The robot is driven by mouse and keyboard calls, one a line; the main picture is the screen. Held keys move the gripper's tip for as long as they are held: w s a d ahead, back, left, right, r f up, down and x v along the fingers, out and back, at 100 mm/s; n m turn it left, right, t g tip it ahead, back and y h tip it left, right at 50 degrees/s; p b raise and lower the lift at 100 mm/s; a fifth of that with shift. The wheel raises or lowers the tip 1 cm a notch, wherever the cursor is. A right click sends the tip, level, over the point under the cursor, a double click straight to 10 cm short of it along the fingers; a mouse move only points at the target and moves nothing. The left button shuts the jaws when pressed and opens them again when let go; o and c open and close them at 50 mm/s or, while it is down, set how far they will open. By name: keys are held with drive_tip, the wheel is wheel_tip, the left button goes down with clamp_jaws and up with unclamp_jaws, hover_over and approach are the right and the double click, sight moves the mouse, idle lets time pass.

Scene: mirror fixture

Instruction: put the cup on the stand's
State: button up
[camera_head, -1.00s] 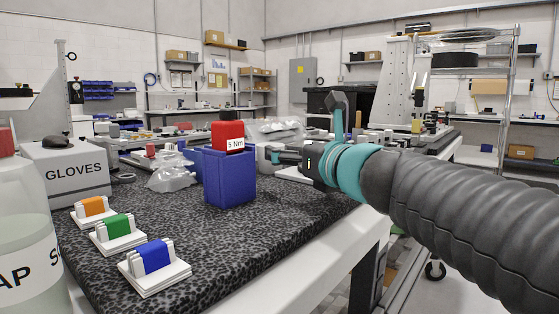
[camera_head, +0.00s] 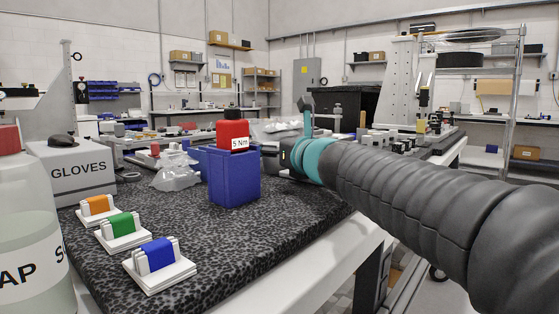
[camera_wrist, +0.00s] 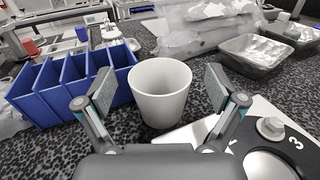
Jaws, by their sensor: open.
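A white cup (camera_wrist: 160,97) stands upright on the dark speckled mat in the wrist view. My gripper (camera_wrist: 160,90) is open, with one finger on each side of the cup and visible gaps between fingers and cup. A white plate (camera_wrist: 225,135) with a dark round part, a metal knob and the number 3 lies at the lower right; I cannot tell if it is the stand.
A glove box (camera_head: 75,170) stands at left.

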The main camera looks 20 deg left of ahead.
drive_tip(key=c, duration=0.9)
